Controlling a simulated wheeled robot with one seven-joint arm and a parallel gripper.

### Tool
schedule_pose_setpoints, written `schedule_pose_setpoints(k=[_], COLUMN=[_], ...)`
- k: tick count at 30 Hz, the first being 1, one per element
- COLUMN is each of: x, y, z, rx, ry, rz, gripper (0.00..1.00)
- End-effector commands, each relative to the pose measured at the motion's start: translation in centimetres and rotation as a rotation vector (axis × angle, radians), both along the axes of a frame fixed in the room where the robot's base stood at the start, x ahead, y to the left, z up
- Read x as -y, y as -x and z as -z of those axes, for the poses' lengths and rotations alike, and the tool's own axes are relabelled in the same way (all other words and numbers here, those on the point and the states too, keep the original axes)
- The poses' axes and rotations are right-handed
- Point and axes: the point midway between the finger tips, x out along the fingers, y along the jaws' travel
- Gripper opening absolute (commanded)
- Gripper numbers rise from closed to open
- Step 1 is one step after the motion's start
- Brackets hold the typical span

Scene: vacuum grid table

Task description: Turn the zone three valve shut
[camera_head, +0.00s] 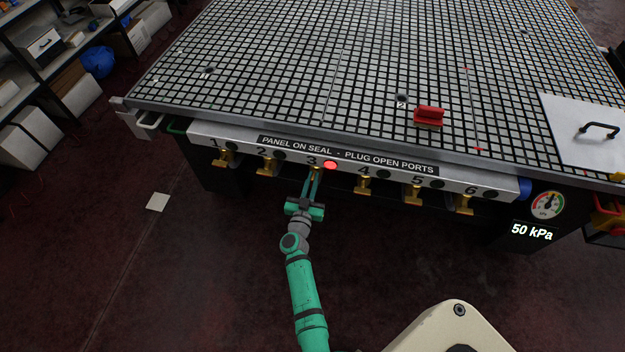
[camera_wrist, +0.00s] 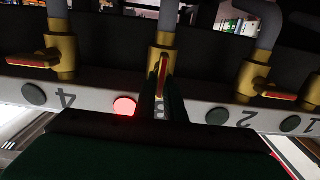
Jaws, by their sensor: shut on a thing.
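The zone three valve is a brass valve (camera_wrist: 162,50) with a red-edged lever (camera_wrist: 163,72), below the number 3 on the table's front rail (camera_head: 225,134). My gripper (camera_head: 313,176) reaches it from the front. In the wrist view, my gripper's dark fingers (camera_wrist: 162,98) are shut on the lever, one on each side. The lever lies roughly in line with its pipe, while the neighbouring levers (camera_wrist: 32,62) stick out sideways. A red lamp (camera_head: 330,165) glows beside the number 3. The other lamps are dark. The fingers hide part of the lever.
Several more brass valves (camera_head: 363,184) hang along the rail on both sides. A gauge (camera_head: 547,205) and a display (camera_head: 532,232) reading 50 kPa are at the right. Floor in front is mostly clear.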

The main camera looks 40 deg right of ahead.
Motion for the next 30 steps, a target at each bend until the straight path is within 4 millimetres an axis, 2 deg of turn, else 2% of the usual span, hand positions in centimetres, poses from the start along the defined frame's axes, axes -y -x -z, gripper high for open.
schedule_pose_setpoints(k=[11, 30], x=[0.07, 0.62], y=[0.15, 0.80], z=[0.03, 0.47], rx=[0.123, 0.575], ry=[-0.107, -0.491], rz=[-0.001, 0.000], gripper=[0.00, 0.00])
